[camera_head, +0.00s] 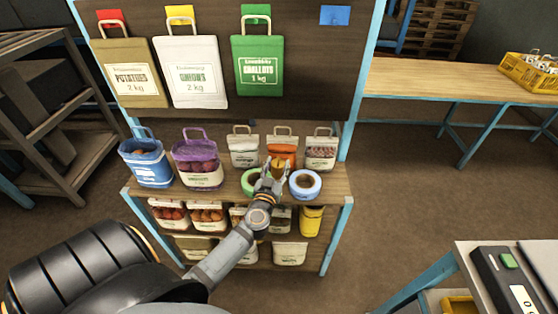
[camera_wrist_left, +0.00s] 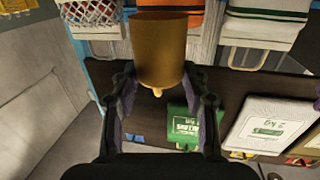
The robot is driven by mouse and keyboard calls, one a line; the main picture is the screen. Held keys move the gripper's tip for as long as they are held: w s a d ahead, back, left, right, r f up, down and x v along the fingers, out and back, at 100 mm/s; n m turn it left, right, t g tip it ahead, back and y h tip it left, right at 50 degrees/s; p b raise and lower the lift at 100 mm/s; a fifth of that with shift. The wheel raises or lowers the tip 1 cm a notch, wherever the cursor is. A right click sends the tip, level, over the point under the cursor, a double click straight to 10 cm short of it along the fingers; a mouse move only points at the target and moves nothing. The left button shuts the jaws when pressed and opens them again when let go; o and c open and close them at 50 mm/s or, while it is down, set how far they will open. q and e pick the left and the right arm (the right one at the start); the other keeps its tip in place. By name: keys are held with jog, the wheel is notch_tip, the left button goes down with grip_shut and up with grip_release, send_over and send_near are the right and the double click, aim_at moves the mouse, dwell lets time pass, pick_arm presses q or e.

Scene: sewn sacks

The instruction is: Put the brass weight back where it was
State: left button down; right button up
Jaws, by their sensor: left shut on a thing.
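The brass weight (camera_wrist_left: 158,45) is a plain gold cylinder with a small knob, seen large between the fingers in the left wrist view. My left gripper (camera_wrist_left: 157,82) is shut on it. In the head view my left gripper (camera_head: 271,176) is at the middle of the display shelf (camera_head: 335,186), in front of an orange sack (camera_head: 283,143). The weight shows there as a small gold patch (camera_head: 279,164) at the fingertips. I cannot tell whether it touches the shelf. My right gripper is not in view.
A purple sack (camera_head: 196,160) and a blue sack (camera_head: 146,160) stand to the left. Sacks fill the lower shelves. A scale (camera_head: 508,278) is at the lower right.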

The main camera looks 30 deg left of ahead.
pick_arm(q)
jog(key=s+d+r+p, duration=0.1)
jog(key=s+d+r, duration=0.2)
jog(key=s, duration=0.4)
jog(key=shift+s+d+r, duration=0.35)
jog(key=shift+r, duration=0.1)
